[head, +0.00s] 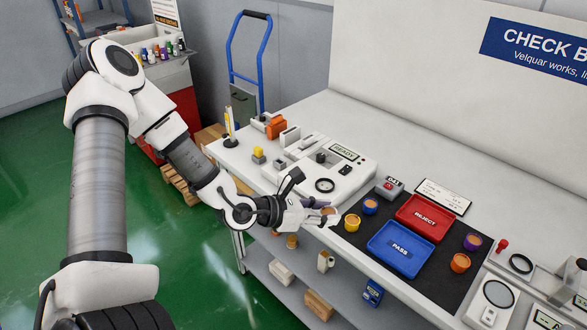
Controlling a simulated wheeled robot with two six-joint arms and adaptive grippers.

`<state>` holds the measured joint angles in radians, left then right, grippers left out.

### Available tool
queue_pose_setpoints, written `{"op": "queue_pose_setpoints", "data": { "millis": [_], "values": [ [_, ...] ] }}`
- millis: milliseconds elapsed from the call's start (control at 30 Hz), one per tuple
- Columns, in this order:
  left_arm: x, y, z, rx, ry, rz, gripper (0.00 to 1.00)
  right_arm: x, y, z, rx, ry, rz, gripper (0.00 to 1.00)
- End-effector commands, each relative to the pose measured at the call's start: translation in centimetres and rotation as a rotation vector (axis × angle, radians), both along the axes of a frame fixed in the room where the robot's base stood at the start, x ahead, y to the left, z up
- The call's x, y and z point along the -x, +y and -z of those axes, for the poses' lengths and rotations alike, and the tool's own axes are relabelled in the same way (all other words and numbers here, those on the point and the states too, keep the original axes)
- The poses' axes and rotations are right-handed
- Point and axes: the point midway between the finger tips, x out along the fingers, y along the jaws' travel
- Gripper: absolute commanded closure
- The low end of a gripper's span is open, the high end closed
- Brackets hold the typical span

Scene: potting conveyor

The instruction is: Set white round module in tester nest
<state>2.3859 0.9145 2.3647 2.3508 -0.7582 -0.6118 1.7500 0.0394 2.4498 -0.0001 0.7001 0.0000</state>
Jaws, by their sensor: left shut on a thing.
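My left gripper (313,208) reaches in from the left, over the front edge of the bench. It is shut on a small round module (329,211) with a pale side and an amber top; the fingers hide part of it. The white tester (350,175) stands behind the gripper, with a display reading READY (345,152). A round black-ringed nest (324,185) is on its near part, just beyond the gripper, and looks empty. The module is apart from the nest, on its near side. My right gripper is out of view.
On the dark mat stand yellow (351,223), blue (370,206), orange (460,263) and purple (472,242) modules. A blue PASS tray (382,262) and a red REJECT tray (432,206) lie between them. A yellow upright tool (229,125) stands at the bench's left end.

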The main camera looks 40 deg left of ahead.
Motion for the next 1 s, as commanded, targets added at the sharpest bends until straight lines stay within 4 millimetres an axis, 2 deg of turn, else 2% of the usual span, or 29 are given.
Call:
{"op": "queue_pose_setpoints", "data": {
  "millis": [33,167,333,500,633,767,1000],
  "values": [
    [0.0,0.3,-1.0,0.002,-0.002,-0.011,1.00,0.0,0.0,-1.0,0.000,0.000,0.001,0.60],
    [-1.0,1.1,-1.0,-0.003,-0.004,-0.016,1.00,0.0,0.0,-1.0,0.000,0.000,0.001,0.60],
    [-4.8,4.1,-0.4,-0.009,-0.005,-0.017,1.00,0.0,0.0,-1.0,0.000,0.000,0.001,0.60],
    [-9.1,7.4,-0.1,-0.011,-0.003,-0.014,1.00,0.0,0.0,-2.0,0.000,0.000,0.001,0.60],
    [-11.7,9.4,0.2,-0.009,-0.002,-0.014,1.00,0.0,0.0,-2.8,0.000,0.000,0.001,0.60],
    [-12.7,10.2,0.8,-0.004,0.000,-0.014,1.00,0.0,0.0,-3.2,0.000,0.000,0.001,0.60],
    [-12.7,10.2,4.0,-0.002,0.000,-0.014,1.00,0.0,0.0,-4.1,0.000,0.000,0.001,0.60]
  ]
}}
